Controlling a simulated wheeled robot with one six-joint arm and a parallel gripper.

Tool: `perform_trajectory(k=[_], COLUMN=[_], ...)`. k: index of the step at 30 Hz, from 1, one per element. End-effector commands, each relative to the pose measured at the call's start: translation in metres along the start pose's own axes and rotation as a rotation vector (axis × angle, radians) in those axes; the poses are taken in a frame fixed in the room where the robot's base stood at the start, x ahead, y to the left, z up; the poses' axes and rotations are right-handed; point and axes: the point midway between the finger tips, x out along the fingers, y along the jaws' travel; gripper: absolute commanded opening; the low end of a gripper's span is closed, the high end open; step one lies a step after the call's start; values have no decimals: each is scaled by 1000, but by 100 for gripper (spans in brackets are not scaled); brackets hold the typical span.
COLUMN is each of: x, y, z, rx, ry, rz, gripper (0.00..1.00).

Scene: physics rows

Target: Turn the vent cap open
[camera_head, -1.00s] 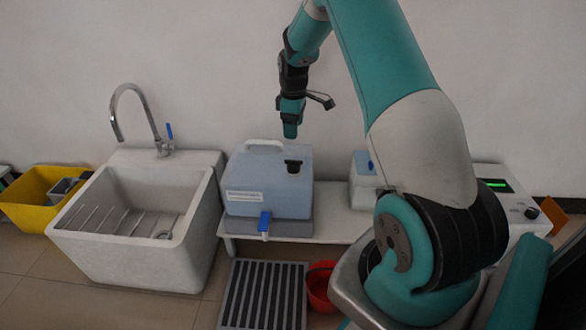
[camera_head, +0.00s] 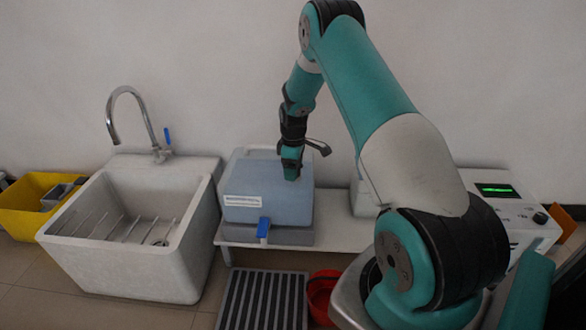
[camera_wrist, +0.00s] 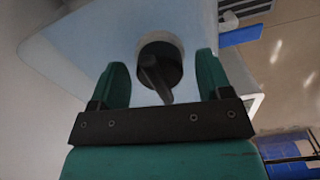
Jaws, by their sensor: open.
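The vent cap (camera_wrist: 163,62) is a dark round knob with a raised bar on top of the pale blue container (camera_head: 266,195). In the wrist view the cap lies between and just beyond the two green fingers of my gripper (camera_wrist: 163,75), which is open with a gap on both sides of the cap. The bar on the cap points down and slightly right in that view. In the head view my gripper (camera_head: 291,175) is over the container's top right part and hides the cap. A blue tap (camera_head: 263,227) is at the container's lower front.
The container stands on a white bench (camera_head: 333,228). A white sink (camera_head: 130,235) with a faucet stands to the left. A dark slatted grate (camera_head: 262,300) and a red bucket (camera_head: 320,292) are below. A white device with a green display (camera_head: 495,190) is at right.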

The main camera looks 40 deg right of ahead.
Motion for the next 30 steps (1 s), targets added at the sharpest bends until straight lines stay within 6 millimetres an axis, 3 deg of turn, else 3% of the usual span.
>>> perform_trajectory(k=[2,6,9,20,30], x=[0,0,0,-2,-4], y=[0,0,0,-1,0], z=[0,0,0,0,0], rx=[0,0,0,54,297], ry=[0,0,0,-1,-1], rz=[0,0,0,-3,-3], gripper=[72,40,22,22,22])
